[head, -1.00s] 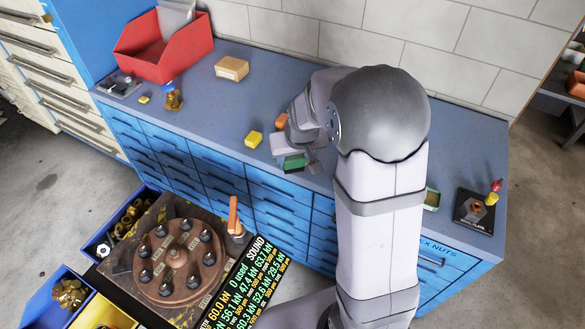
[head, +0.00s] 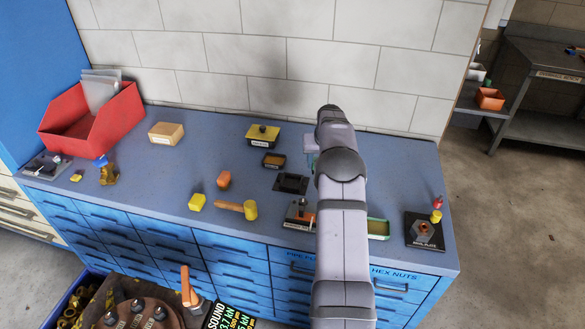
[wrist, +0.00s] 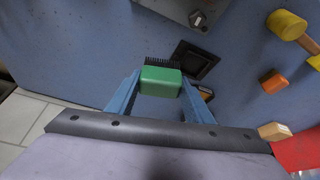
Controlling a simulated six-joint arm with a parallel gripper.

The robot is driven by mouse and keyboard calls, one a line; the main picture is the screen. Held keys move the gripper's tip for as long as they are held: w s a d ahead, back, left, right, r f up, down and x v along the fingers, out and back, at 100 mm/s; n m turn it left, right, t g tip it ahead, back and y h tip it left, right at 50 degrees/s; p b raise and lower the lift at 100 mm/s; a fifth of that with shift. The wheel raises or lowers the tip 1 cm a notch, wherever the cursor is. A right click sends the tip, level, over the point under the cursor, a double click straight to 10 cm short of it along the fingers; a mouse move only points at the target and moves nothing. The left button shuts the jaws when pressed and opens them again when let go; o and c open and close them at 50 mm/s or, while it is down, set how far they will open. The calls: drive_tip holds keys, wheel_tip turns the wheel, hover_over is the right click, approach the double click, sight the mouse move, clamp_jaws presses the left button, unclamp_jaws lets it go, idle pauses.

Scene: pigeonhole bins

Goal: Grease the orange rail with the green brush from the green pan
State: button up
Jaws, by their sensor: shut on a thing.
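In the wrist view, my gripper (wrist: 160,88) is shut on the green brush (wrist: 160,80), its black bristles pointing away from me. In the head view, my gripper (head: 311,147) is over the rear of the bench, mostly hidden by my arm; the brush cannot be made out there. A dark-based fixture with an orange part, seemingly the orange rail (head: 300,210), sits near the front edge, partly covered by my arm. The green-rimmed pan (head: 378,229) shows right of my arm, its left part hidden. The brush is apart from both.
A black square tray (head: 290,183), a small dark tray (head: 274,160) and a yellow box (head: 263,134) stand left of my arm. A nut plate (head: 424,229) is at right.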

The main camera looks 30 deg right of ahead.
drive_tip(key=s+d+f+m, duration=0.25)
drive_tip(key=s+d, duration=0.55)
drive_tip(key=d, duration=0.6)
drive_tip(key=shift+h, duration=0.4)
drive_tip(key=shift+f+b, duration=1.9)
drive_tip(key=shift+f, duration=1.05)
drive_tip(key=shift+f, duration=0.1)
drive_tip(key=shift+f+b, duration=2.05)
drive_tip(key=shift+f, duration=0.15)
drive_tip(key=o, duration=1)
drive_tip(key=shift+r, duration=0.2)
drive_tip(key=shift+c, duration=0.3)
drive_tip(key=c, duration=1.4)
